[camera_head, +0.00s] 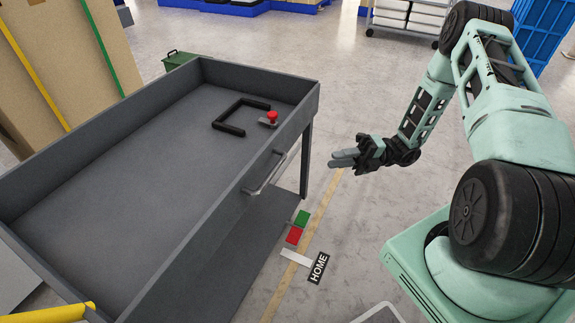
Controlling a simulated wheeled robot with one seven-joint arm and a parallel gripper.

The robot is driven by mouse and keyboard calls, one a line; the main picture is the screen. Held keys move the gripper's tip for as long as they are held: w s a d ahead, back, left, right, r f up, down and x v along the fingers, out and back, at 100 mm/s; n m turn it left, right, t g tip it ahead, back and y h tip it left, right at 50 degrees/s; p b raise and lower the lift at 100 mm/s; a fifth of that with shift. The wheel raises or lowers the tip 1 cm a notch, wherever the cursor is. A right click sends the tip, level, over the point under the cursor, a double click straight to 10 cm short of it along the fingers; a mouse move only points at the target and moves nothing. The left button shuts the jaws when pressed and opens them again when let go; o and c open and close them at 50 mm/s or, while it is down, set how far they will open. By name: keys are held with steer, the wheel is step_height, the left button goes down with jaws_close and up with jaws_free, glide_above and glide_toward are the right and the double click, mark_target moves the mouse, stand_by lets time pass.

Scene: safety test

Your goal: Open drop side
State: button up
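A grey cart (100,173) with raised walls fills the left and middle of the head view. Its near right side wall (223,210) stands upright, and a metal bar handle (265,175) is fixed on its outer face. My gripper (341,159) is to the right of this wall, apart from the handle, with its fingers pointing left toward the cart. The fingers look close together, but the gap between them is too small to judge. Nothing shows in its grasp.
A black U-shaped bar (237,130) and a red knob (271,116) are at the cart's far right end. Green (302,217) and red (294,235) floor patches and a HOME label (318,268) lie beside it. Cardboard boxes (105,60) stand behind left.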

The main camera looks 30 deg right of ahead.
mark_target(275, 167)
steer(key=x, duration=1.7)
steer(key=shift+a, duration=0.15)
jaws_close()
